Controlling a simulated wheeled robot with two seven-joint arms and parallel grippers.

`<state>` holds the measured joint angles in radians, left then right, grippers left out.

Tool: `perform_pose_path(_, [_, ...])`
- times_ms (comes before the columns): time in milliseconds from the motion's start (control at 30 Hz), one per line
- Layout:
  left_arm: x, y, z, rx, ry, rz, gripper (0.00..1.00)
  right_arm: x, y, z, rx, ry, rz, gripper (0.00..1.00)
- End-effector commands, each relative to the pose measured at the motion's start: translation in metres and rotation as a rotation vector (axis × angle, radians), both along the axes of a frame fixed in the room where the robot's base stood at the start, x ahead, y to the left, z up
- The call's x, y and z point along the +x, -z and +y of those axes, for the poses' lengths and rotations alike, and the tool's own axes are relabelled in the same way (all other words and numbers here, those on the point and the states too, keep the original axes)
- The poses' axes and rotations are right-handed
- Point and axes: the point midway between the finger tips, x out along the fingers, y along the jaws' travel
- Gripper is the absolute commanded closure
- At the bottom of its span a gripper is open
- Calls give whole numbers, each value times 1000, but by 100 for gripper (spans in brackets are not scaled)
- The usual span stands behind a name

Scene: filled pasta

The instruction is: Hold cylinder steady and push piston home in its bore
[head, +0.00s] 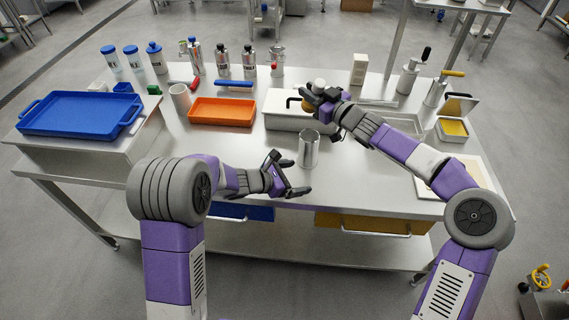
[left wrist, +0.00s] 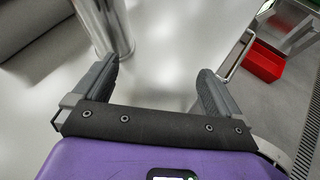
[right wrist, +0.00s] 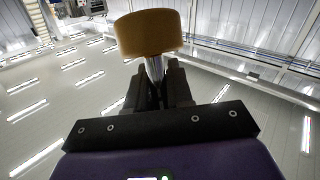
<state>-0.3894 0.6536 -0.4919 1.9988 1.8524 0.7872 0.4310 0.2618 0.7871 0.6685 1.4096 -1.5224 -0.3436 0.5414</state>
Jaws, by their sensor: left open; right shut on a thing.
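The metal cylinder (head: 309,149) stands upright near the front middle of the table; its lower part shows at the top left of the left wrist view (left wrist: 104,25). My left gripper (head: 289,172) is open and empty, low at the front edge, just left of and in front of the cylinder, apart from it. My right gripper (right wrist: 157,82) is shut on the metal rod of the piston, whose tan round head (right wrist: 149,33) stands out beyond the fingers. In the head view the right gripper (head: 311,99) is above and behind the cylinder; the piston is mostly hidden there.
An orange tray (head: 222,122) and a blue tray (head: 80,94) are to the left. Bottles and tools stand along the back. A yellow-filled container (head: 452,128) is at right. Table front is clear around the cylinder.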

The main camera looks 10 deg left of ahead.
Motion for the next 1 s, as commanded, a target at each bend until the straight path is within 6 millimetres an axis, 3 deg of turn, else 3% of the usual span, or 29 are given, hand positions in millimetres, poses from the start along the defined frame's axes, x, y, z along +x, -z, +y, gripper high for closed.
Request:
perform_pose_path(200, [31,-6,24,-113,-228,25,1,0,-1,0,1,0,-1,100])
perform_pose_path(433, [44,-6,32,-152,-306,30,1,0,-1,0,1,0,-1,100])
perform_pose_path(1000, [112,31,-22,-150,-303,30,1,0,-1,0,1,0,-1,100])
